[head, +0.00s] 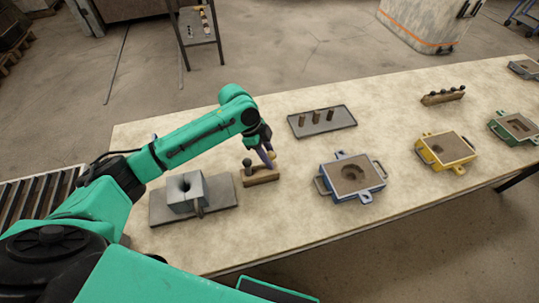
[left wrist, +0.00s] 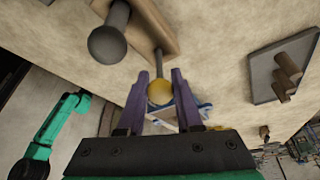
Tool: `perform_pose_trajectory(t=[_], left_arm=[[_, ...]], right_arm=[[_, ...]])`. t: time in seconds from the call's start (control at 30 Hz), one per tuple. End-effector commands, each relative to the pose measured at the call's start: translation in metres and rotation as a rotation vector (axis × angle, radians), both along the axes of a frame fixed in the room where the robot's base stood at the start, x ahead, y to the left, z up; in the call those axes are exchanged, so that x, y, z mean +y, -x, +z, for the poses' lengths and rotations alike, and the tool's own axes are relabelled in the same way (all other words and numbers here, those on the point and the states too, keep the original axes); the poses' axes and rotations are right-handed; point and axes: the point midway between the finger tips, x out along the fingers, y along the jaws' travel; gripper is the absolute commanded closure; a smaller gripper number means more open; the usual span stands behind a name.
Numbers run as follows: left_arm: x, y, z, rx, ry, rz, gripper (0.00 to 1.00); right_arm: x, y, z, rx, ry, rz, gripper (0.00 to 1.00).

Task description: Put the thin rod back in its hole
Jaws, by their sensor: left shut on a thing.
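The thin rod (left wrist: 159,62) has a yellow ball knob (left wrist: 160,92) and shows in the left wrist view. My left gripper (head: 267,157) is shut on this knob, with one purple finger on each side of it. The rod's far end meets the wooden block (head: 262,177); I cannot tell how deep it sits in a hole. The block also shows in the left wrist view (left wrist: 150,28). A thicker dark rod with a round knob (head: 247,165) stands upright at the block's left end. My right gripper is not in view.
A grey mould block (head: 187,195) on a dark plate stands left of the wooden block. A tray (head: 322,122) with several short pegs lies behind to the right. Blue (head: 350,190) and yellow (head: 446,165) mould boxes stand further right. Bare table lies between them.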

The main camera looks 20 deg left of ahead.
Motion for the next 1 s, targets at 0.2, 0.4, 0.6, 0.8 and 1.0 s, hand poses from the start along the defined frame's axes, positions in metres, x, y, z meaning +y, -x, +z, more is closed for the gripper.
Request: perform_pose_trajectory(t=[0.2,0.4,0.6,0.8,1.0], left_arm=[[0.000,0.000,0.000,0.000,0.000,0.000,1.00],[0.000,0.000,0.000,0.000,0.000,0.000,0.31],[0.000,0.000,0.000,0.000,0.000,0.000,0.12],[0.000,0.000,0.000,0.000,0.000,0.000,0.00],[0.000,0.000,0.012,0.000,0.000,0.000,0.00]], right_arm=[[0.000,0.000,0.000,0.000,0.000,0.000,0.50],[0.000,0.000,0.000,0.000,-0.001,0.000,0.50],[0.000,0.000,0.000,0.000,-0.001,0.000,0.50],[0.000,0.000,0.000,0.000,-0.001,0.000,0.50],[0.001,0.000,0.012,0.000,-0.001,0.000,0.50]])
